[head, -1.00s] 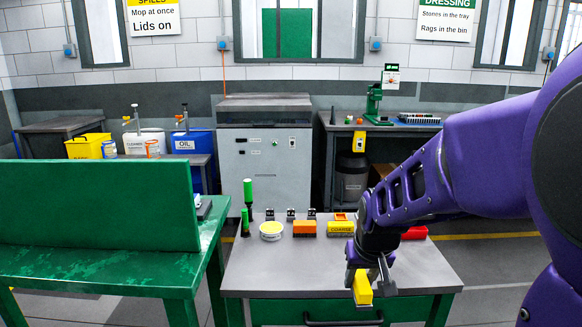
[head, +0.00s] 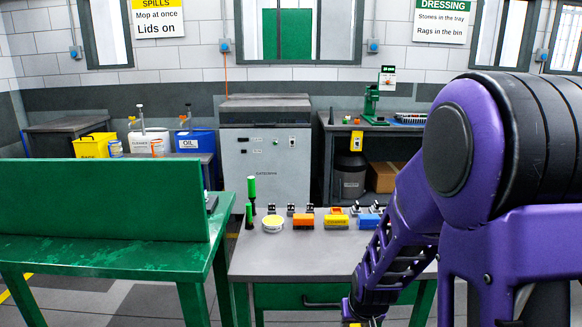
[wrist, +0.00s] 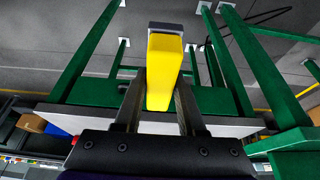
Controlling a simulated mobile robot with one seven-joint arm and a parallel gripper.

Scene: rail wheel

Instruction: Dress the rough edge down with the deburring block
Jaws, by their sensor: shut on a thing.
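My gripper (wrist: 161,78) is shut on a yellow block (wrist: 163,72) with a grey end face, seen in the wrist view. In the head view my gripper (head: 362,315) hangs low at the bottom edge, in front of the grey-topped bench, with only a sliver of yellow showing. I cannot make out a rough edge in either view. The green upright panel (head: 105,200) on the left table may hide things behind it.
The green table (head: 165,270) stands left, with a narrow gap between.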

